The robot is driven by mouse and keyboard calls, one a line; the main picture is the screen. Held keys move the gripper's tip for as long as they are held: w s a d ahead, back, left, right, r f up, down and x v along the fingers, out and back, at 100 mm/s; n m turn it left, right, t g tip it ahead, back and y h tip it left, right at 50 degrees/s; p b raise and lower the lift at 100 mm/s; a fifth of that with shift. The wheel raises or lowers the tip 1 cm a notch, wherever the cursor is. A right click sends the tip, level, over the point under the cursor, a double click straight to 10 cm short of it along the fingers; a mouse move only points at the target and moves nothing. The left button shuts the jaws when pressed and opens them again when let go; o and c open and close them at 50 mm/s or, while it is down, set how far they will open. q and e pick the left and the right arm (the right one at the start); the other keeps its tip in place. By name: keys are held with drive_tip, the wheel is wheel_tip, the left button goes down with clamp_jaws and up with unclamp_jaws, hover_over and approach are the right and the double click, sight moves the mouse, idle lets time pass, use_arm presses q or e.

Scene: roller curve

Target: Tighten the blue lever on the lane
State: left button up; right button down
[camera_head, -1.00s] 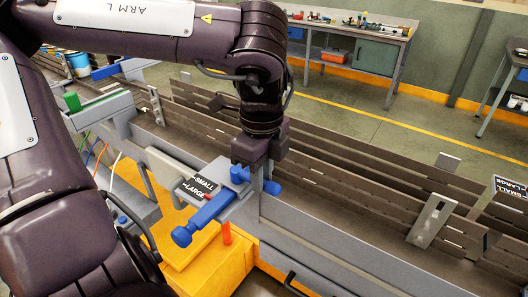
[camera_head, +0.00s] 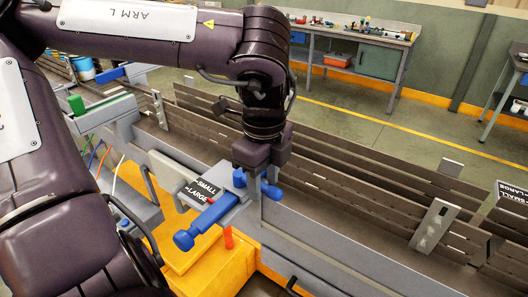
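A blue lever (camera_head: 270,191) sits on the grey rail of the lane, near the middle of the head view. My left gripper (camera_head: 261,178) reaches down onto it from above, with its fingers at the lever. The fingers hide part of it, and I cannot tell whether they are closed on it. A longer blue handle (camera_head: 206,223) points toward the lower left, beside a black label reading SMALL and LARGE (camera_head: 202,190). My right gripper is not in view.
The brown slatted lane (camera_head: 345,190) runs behind the gripper toward the right, with an upright grey plate (camera_head: 433,226) on it. A yellow block (camera_head: 222,265) stands below the handle. A workbench (camera_head: 350,48) stands at the back, with open floor in front.

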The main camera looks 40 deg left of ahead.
sight(264, 185)
use_arm(q)
drive_tip(key=shift+a+r, duration=0.1)
drive_tip(key=shift+r, duration=0.2)
wheel_tip(264, 185, up, 7)
drive_tip(key=shift+r+b, duration=0.1)
drive_tip(key=shift+b, duration=0.45)
